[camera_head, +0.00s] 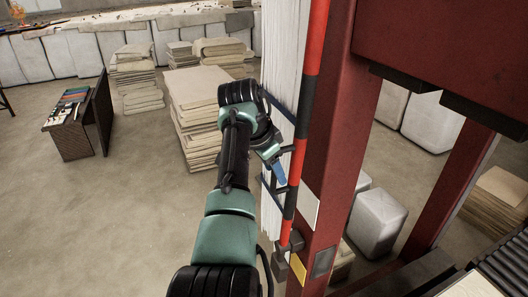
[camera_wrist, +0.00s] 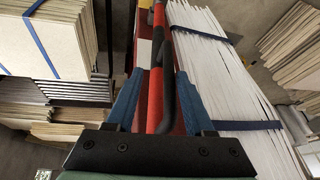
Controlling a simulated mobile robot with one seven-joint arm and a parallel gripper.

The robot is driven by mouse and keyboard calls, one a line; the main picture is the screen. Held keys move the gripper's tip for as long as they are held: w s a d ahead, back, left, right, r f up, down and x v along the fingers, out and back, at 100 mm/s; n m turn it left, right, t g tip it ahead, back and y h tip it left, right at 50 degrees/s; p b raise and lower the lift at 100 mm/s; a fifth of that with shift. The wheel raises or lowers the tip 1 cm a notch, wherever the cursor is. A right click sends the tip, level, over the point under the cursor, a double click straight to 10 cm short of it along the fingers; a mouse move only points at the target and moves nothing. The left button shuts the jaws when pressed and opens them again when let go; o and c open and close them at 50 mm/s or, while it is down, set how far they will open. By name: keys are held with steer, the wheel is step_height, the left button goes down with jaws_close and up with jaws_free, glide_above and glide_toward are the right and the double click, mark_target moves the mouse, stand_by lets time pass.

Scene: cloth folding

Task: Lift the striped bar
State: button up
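The striped bar (camera_head: 313,58), red with black bands, stands nearly upright along a red post (camera_head: 345,110) in the head view. My gripper (camera_head: 280,172) is at its lower half, with a blue finger close to the bar. In the wrist view, the bar (camera_wrist: 155,90) runs between the two blue fingers of my gripper (camera_wrist: 159,75). The fingers are apart, with visible gaps on both sides of the bar. A dark curved handle (camera_wrist: 168,75) stands out from the bar between the fingers. The fingers' exact depth around the bar is hard to tell.
A tall stack of white sheets (camera_head: 285,50) stands just behind the bar. A stack of folded cloth (camera_head: 200,105) is beyond my arm. A red beam (camera_head: 450,45) overhangs on the right. A small dark cabinet (camera_head: 75,140) stands left. The floor at front left is clear.

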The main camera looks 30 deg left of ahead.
mark_target(287, 151)
steer(key=b+v, duration=0.3)
steer(key=v, duration=0.6)
steer(key=shift+r, duration=0.3)
steer(key=shift+s, duration=0.1)
steer(key=shift+n+t+y, duration=0.6)
steer(key=shift+t, duration=0.3)
steer(key=w+d+f, duration=0.1)
steer(key=d, duration=0.1)
steer(key=w+d+f, duration=0.1)
steer(key=w+d, duration=0.1)
steer(key=shift+w+f, duration=0.15)
steer(key=shift+w, duration=0.05)
steer(key=d+r+n+t, duration=0.1)
steer(key=d+n+t, duration=0.35)
steer(key=d, duration=0.85)
steer(key=s+d+r+t, duration=0.6)
steer(key=s+d+r, duration=0.1)
steer(key=s+d, duration=0.2)
steer(key=s+r+t+b, duration=0.1)
steer(key=s+r+t, duration=0.4)
steer(key=r, duration=0.5)
steer(key=s+r+t+b, duration=0.2)
steer(key=s+r+t, duration=0.3)
steer(key=s+r, duration=0.3)
step_height(287, 151, up, 3)
steer(key=shift+a+f, duration=0.15)
